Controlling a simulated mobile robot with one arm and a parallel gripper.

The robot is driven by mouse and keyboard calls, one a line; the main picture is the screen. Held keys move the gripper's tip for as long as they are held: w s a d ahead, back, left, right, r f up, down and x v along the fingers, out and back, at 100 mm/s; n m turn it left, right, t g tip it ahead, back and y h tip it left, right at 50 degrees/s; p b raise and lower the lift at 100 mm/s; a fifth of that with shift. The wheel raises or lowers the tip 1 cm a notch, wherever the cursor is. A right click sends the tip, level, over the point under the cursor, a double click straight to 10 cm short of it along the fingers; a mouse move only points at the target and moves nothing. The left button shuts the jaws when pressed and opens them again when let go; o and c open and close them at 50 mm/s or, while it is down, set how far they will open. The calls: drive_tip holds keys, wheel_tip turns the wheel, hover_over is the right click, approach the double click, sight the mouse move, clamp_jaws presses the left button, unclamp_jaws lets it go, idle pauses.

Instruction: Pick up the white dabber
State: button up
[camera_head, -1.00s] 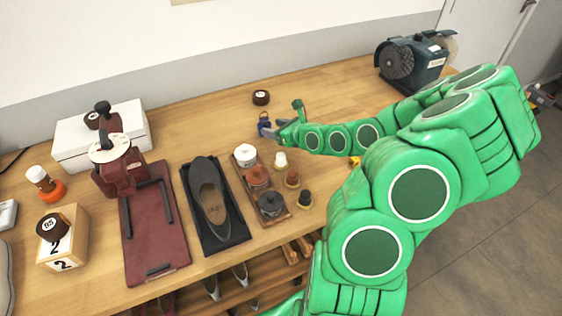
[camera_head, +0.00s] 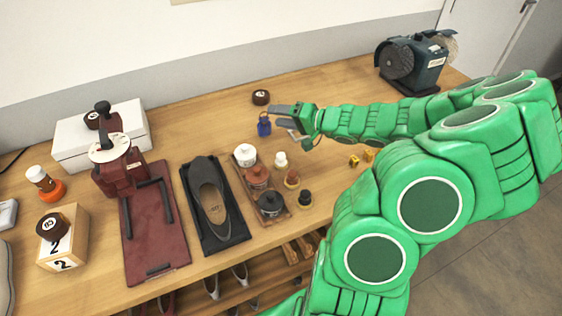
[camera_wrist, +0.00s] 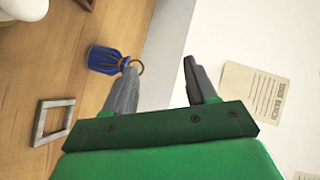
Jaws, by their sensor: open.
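The white dabber (camera_head: 281,160) stands upright on the wooden table, just right of the tray of pots, in a row with a brown dabber (camera_head: 292,179) and a black dabber (camera_head: 305,198). My gripper (camera_head: 274,115) is open and empty behind the white dabber, its fingers pointing left and apart from it. The two spread fingers also show in the wrist view (camera_wrist: 161,68). White rounded shapes are cut off at that view's top left; I cannot tell whether one is the dabber.
A blue item with a ring (camera_head: 264,125) is close to my fingers and shows in the wrist view (camera_wrist: 103,60). A small grey frame (camera_wrist: 52,121) lies nearby. The tray (camera_head: 285,215) holds a white pot (camera_head: 245,154) and others. Yellow pieces (camera_head: 354,161) lie right.

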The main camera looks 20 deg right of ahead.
sight(284, 155)
drive_tip(key=s+d+f+n+g, duration=0.1)
drive_tip(key=s+n, duration=0.2)
drive_tip(key=n, duration=0.2)
drive_tip(key=s+f+n+g, duration=0.2)
drive_tip(key=s+n, duration=0.1)
drive_tip(key=n, duration=0.3)
drive_tip(key=s+d+f+n+g, duration=0.1)
drive_tip(key=s+f+n+g, duration=0.1)
drive_tip(key=n, duration=0.4)
drive_tip(key=shift+s+d, duration=0.3)
drive_tip(key=shift+s, duration=0.45)
drive_tip(key=shift+f, duration=0.25)
drive_tip(key=shift+w+a+f+n, duration=0.1)
drive_tip(key=shift+a+f+n, duration=0.05)
drive_tip(key=shift+a+n, duration=0.15)
drive_tip(key=shift+x, duration=3.45)
drive_tip(key=shift+f, duration=0.1)
clamp_jaws()
